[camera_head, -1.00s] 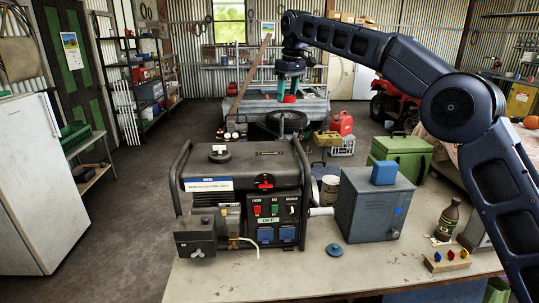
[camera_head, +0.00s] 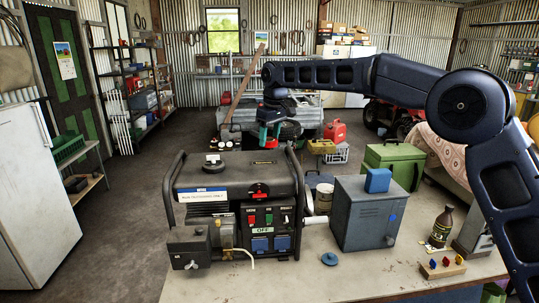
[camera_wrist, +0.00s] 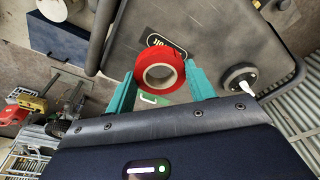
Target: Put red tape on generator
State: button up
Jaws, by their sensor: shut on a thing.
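The red tape (camera_wrist: 160,57) is a red ring with a pale core. In the wrist view it sits between the teal fingers of my gripper (camera_wrist: 160,80), which is shut on it. The generator (camera_head: 242,178) stands on the near table, a black-framed machine with a dark top, a cap and a front switch panel. In the head view my gripper (camera_head: 270,136) hangs just above the line of the generator's top. In the wrist view the generator's dark top (camera_wrist: 205,45) lies behind the tape, with a gap that is hard to judge.
A grey-blue metal box (camera_head: 367,215) with a blue block (camera_head: 378,180) on it stands right of the generator. A brown bottle (camera_head: 442,226) and a wooden holder with coloured pieces (camera_head: 442,267) are farther right. A blue disc (camera_head: 329,259) lies on the table (camera_head: 370,275), whose front middle is mostly clear.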

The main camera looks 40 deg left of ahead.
aim_at(268, 162)
jog(key=shift+f, duration=3.25)
jog(key=shift+f, duration=0.15)
jog(key=o, duration=0.9)
jog(key=shift+o, duration=0.2)
jog(key=r, duration=0.4)
jog(key=d+r, duration=0.1)
jog(key=r, duration=0.6)
jog(key=shift+d+r, duration=0.3)
jog(key=shift+d, duration=0.05)
jog(key=shift+r, duration=0.3)
jog(key=shift+w+d, duration=0.1)
